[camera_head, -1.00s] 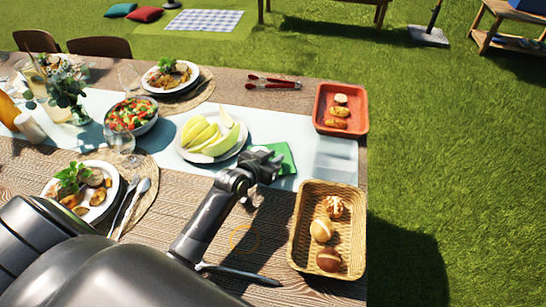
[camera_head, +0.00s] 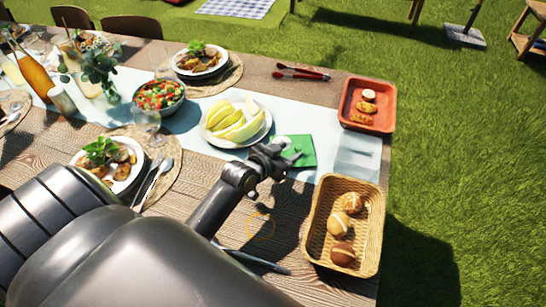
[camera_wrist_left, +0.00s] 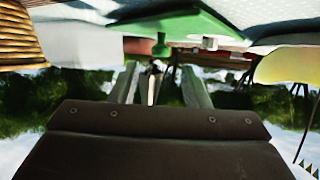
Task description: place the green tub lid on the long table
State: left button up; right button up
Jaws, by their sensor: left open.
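The green tub lid (camera_head: 306,152) lies flat on the pale runner of the long table (camera_head: 292,205), just right of the plate of melon slices. My left gripper (camera_head: 284,158) is open at the lid's near left side and covers part of it. In the left wrist view, the lid (camera_wrist_left: 185,24) appears upside down with its green knob (camera_wrist_left: 160,49) beyond and between the open fingers (camera_wrist_left: 155,85). I cannot tell whether the fingers touch the knob. My right gripper is not in view.
A clear tub (camera_head: 358,155) stands right of the lid, near the table's right edge. A wicker bread basket (camera_head: 312,220) is in front, a red tray (camera_head: 388,112) behind. The melon plate (camera_head: 240,142) is close on the left. Red tongs (camera_head: 302,73) lie at the back.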

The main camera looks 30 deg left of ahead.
pick_arm(q)
jog(key=v, duration=0.7)
jog(key=shift+s+r, duration=0.1)
jog(key=shift+s, duration=0.15)
